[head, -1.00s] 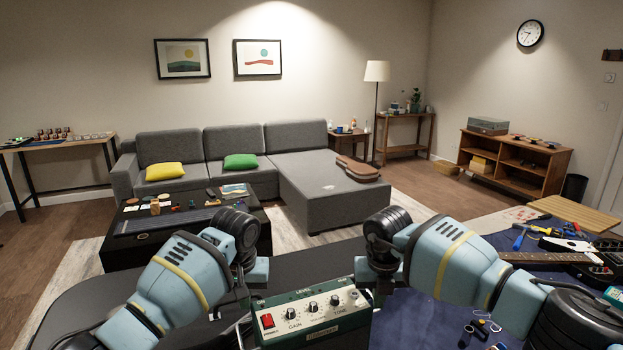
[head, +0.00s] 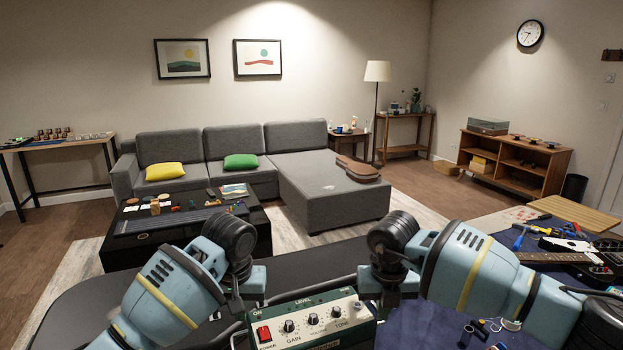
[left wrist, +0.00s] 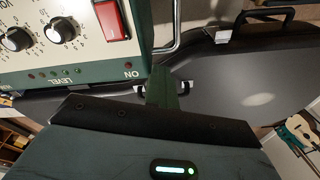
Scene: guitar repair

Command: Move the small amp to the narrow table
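The small amp (head: 312,325) has a cream panel with knobs and a red switch. It is low in the middle of the head view, between my two grippers. Its panel corner also shows in the left wrist view (left wrist: 70,45), with a bent metal handle at its end. My left gripper (head: 252,280) is at the amp's left end and my right gripper (head: 382,282) at its right end. Both seem shut on it; the contact is mostly hidden. Two narrow tables show: one at the far left wall (head: 60,144), one beside the lamp (head: 406,117). I cannot tell which is meant.
A dark guitar case (head: 300,265) lies below the arms. The workbench (head: 410,325) at right holds tools and a guitar neck. A low black table (head: 125,255) and grey sofa (head: 330,210) stand beyond. Floor is open at the left.

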